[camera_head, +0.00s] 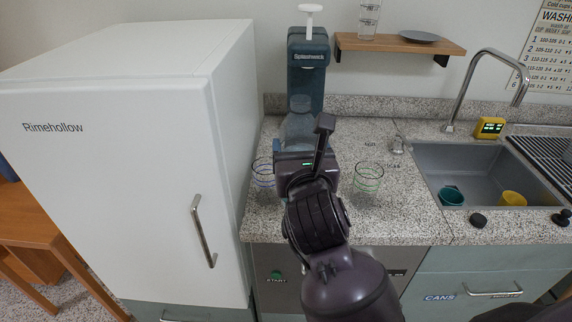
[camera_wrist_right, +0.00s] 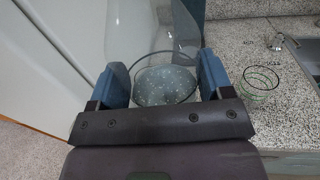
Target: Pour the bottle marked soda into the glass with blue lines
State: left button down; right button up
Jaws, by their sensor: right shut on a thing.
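A clear bottle (camera_head: 299,126) stands roughly upright in my right gripper (camera_head: 294,150), in front of the blue-grey machine. No soda mark can be read on it. In the right wrist view the bottle (camera_wrist_right: 165,85) sits between the two blue fingers of the right gripper (camera_wrist_right: 163,80), which is shut on it. I cannot tell whether its base touches the counter. The glass with blue lines (camera_head: 263,173) stands upright on the counter, left of the gripper and near the fridge, partly hidden by the gripper. My left gripper is not in view.
A glass with green lines (camera_head: 368,177) stands right of my right arm, also in the right wrist view (camera_wrist_right: 260,82). The drinks machine (camera_head: 308,62) is behind the bottle. The white fridge (camera_head: 120,130) walls the left side. A sink (camera_head: 470,165) holds two cups at right.

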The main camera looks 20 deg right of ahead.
aim_at(267, 182)
jog(key=z, duration=0.95)
jog(key=j+z, duration=0.15)
jog(key=j, duration=0.85)
jog(key=i+j, duration=0.15)
jog(key=j, duration=0.8)
jog(key=i, duration=0.05)
